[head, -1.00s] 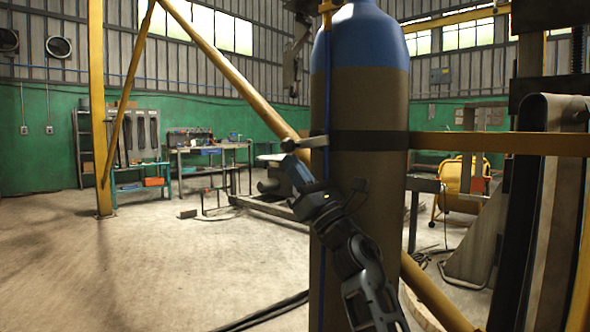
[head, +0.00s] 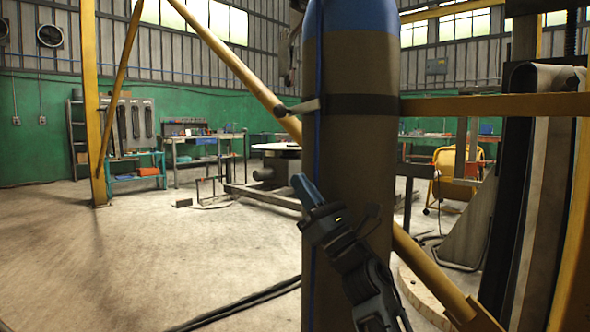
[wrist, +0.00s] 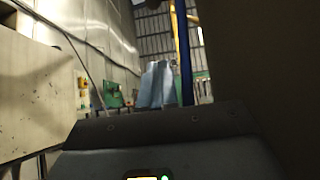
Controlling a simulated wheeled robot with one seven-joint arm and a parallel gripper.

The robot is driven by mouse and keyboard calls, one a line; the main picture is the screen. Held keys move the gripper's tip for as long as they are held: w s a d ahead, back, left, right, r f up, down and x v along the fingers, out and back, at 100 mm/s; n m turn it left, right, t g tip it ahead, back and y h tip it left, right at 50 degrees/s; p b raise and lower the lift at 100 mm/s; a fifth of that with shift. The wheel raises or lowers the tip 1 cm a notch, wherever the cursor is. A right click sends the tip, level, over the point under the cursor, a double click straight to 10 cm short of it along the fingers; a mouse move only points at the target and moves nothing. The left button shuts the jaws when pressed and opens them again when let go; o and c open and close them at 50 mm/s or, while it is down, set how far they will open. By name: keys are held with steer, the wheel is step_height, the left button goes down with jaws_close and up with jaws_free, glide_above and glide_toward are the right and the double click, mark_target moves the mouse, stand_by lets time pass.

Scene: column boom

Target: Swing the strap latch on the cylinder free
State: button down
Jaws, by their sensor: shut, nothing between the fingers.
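The gas cylinder (head: 350,70) stands upright in the head view, brown with a blue top. A dark strap (head: 362,104) wraps around it. The strap latch (head: 298,107) is a small pale lever sticking out from the cylinder's left side at strap height, with a dark end. My gripper (head: 298,182), with blue fingers, is in front of the cylinder's left edge, below the latch and apart from it in the picture. It is shut and empty. The fingers also show in the wrist view (wrist: 157,85). I cannot make out the latch in the wrist view.
A blue hose (head: 319,60) runs down the cylinder's left side. A yellow horizontal bar (head: 500,105) meets the strap on the right, and a yellow diagonal brace (head: 235,70) passes behind the cylinder. Black cables (head: 240,312) lie on the floor. The floor at left is open.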

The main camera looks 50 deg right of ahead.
steer(key=shift+s+f, duration=0.3)
steer(key=shift+f, duration=0.3)
steer(key=shift+s+f, duration=0.25)
steer(key=shift+f, duration=0.3)
steer(key=s+a+f+m+g+h, duration=0.2)
steer(key=s+a+f+m, duration=0.5)
steer(key=f+m, duration=0.25)
steer(key=s+a+f+m+g+h, duration=0.1)
steer(key=s+a+f+m+g, duration=0.1)
steer(key=s+a+f+m, duration=0.65)
steer(key=s+a+f+m+g+y, duration=0.1)
steer(key=s+a+f+m+g, duration=0.15)
steer(key=s+m, duration=0.45)
steer(key=s+a+f+m+g, duration=0.25)
steer(key=s+f+m, duration=0.2)
steer(key=s, duration=0.55)
steer(key=s+a+f+m+g+y, duration=0.1)
steer(key=s+a+f+m+g, duration=0.15)
steer(key=s+m, duration=0.5)
step_height(320, 180, up, 31)
steer(key=p, duration=3)
steer(key=shift+f+n+g, duration=0.2)
steer(key=shift+n+g, duration=0.1)
steer(key=shift+g, duration=0.05)
